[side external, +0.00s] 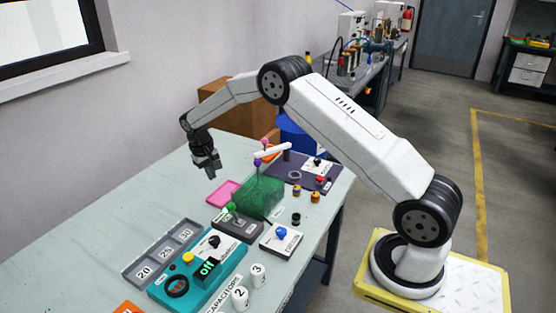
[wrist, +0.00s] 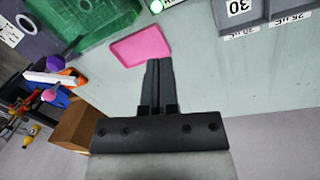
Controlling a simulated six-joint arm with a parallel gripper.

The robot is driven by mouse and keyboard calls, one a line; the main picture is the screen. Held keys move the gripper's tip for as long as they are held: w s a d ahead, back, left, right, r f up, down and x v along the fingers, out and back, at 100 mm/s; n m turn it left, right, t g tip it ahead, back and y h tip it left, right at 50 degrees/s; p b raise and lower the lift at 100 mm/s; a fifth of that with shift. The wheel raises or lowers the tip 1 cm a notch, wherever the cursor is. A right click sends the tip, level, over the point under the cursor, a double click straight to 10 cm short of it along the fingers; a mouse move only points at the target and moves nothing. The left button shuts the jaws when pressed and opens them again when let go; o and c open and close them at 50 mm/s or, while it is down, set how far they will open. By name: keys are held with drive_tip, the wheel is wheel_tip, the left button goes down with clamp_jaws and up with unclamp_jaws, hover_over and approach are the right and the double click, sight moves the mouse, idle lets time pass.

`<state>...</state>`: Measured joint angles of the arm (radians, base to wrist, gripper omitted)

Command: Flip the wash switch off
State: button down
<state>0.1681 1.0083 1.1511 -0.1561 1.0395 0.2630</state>
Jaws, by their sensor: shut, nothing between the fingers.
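My gripper (side external: 210,170) hangs in the air above the far left part of the table, behind the pink tray (side external: 223,193). In the wrist view its fingers (wrist: 158,64) are together with nothing between them, and their tips appear just by the pink tray (wrist: 140,46). I cannot read a wash label on any switch. A grey box with a blue knob (side external: 281,232) stands near the table's right edge. A dark panel (side external: 295,183) at the back right carries a white plate with small controls (side external: 318,168).
A green block (side external: 261,193) stands mid-table beside a dark grey box (side external: 237,226). A teal unit with a lit display (side external: 207,269), a grey labelled tray (side external: 160,254) and white cups (side external: 240,297) are at the front. The table's left side is clear.

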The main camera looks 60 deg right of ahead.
sight(235, 213)
drive_tip(key=shift+w+d+f+m, duration=0.3)
drive_tip(key=shift+w+d+f, duration=0.45)
drive_tip(key=shift+d+f, duration=0.25)
drive_tip(key=shift+f, duration=0.15)
drive_tip(key=f, duration=0.3)
drive_tip(key=s+d+f, duration=0.1)
drive_tip(key=f, duration=0.5)
drive_tip(key=shift+s+d+f, duration=0.15)
drive_tip(key=shift+f, duration=0.2)
drive_tip(key=shift+s+a+r, duration=0.25)
drive_tip(key=shift+s+a, duration=0.05)
drive_tip(key=shift+s, duration=0.2)
drive_tip(key=shift+s+a+r, duration=0.25)
drive_tip(key=shift+s+r, duration=0.05)
drive_tip(key=shift+s, duration=0.25)
drive_tip(key=shift+s+a+r, duration=0.25)
drive_tip(key=shift+s+a, duration=0.05)
drive_tip(key=shift+s, duration=0.2)
